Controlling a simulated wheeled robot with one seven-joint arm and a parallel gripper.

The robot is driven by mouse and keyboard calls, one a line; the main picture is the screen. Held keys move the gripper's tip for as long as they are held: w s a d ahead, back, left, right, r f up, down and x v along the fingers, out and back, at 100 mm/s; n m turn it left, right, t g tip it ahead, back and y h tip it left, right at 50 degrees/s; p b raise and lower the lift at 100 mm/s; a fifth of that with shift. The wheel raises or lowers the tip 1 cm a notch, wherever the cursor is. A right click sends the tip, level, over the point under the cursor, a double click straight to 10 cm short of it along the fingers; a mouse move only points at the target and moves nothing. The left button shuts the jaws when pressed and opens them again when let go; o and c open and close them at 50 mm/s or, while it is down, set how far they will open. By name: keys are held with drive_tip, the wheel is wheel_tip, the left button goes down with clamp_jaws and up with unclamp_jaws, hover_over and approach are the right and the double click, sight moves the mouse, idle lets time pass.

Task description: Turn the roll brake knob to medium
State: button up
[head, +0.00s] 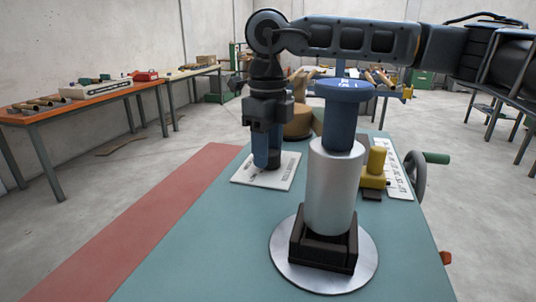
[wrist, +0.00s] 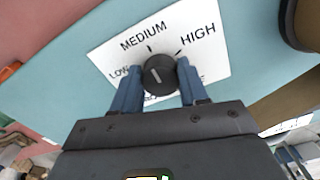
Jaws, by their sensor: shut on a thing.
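The roll brake knob (wrist: 160,74) is a round black knob on a white label plate (wrist: 205,58) marked LOW, MEDIUM and HIGH. In the wrist view my gripper (wrist: 158,78) has one blue finger on each side of the knob and is shut on it. A short pale line shows on the knob's side nearest my gripper; which label the knob is set to, I cannot tell for sure. In the head view my gripper (head: 267,160) points down onto the plate (head: 252,182), and the knob is mostly hidden there.
A silver cylinder with a blue top (head: 334,185) stands on a round metal disc (head: 288,268) close to the right of my gripper. A yellow block (head: 374,172) and a green-handled wheel (head: 418,172) are farther right. The teal table (head: 200,250) is clear at the front left.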

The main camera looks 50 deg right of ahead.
idle(0.4)
drive_tip(key=o, duration=1.1)
drive_tip(key=shift+c, duration=0.2)
drive_tip(key=shift+r, duration=0.1)
drive_tip(key=shift+r, duration=3.85)
